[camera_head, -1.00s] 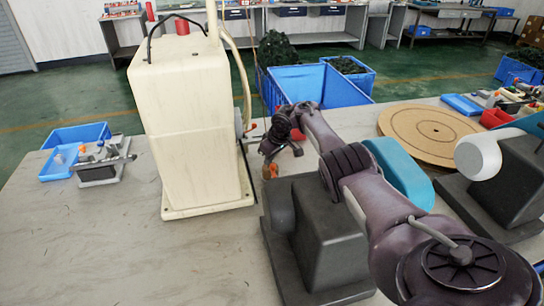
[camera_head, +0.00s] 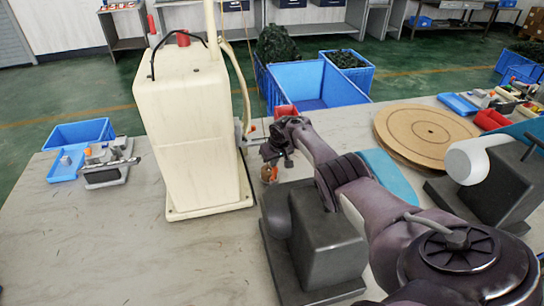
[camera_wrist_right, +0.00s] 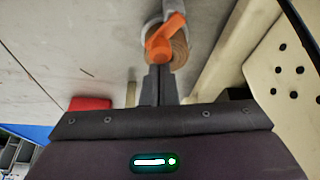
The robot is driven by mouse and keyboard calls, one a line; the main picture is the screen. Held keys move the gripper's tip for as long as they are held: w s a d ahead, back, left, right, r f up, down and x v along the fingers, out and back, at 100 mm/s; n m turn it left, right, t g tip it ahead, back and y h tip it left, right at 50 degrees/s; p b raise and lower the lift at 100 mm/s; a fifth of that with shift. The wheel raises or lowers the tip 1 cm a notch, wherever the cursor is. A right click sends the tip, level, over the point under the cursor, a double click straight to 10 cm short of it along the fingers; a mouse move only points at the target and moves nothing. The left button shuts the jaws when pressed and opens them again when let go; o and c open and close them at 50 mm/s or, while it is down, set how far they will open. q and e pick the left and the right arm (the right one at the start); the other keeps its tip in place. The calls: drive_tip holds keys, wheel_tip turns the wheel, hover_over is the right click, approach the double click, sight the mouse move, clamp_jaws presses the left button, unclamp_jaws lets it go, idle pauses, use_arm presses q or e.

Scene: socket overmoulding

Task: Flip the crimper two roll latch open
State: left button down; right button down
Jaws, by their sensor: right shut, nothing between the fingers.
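An orange latch lever (camera_wrist_right: 163,36) sits on a tan-brown roll (camera_wrist_right: 180,48) on a light grey mount in the right wrist view. I take this to be the roll latch of crimper two. In the head view the orange-brown roll (camera_head: 269,174) shows small beside the cream machine. My right gripper (camera_wrist_right: 160,82) is shut and empty, its fingertips right at the roll's near edge below the lever; I cannot tell whether they touch it. In the head view the right gripper (camera_head: 270,158) is partly hidden by its own wrist. My left gripper is not in view.
The tall cream machine (camera_head: 200,130) stands left of my right arm. Dark grey machines (camera_head: 330,250) stand under and right of the arm. Blue crates (camera_head: 310,85) are behind the table, and round wooden boards (camera_head: 425,133) lie at right. The table's left front is clear.

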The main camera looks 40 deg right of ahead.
drive_tip(key=m+p, duration=0.1)
drive_tip(key=s+m+h+p, duration=0.1)
drive_tip(key=m, duration=0.1)
drive_tip(key=shift+d, duration=0.2)
drive_tip(key=m, duration=0.1)
drive_tip(key=m+p, duration=0.1)
drive_tip(key=s+m+g, duration=0.1)
drive_tip(key=m, duration=0.1)
drive_tip(key=shift+d+h, duration=0.25)
drive_tip(key=shift+h, duration=0.15)
drive_tip(key=shift+a+p, duration=0.2)
drive_tip(key=shift+p, duration=0.15)
drive_tip(key=shift+a+p, duration=0.3)
drive_tip(key=shift+a, duration=0.05)
drive_tip(key=shift+a+f, duration=0.25)
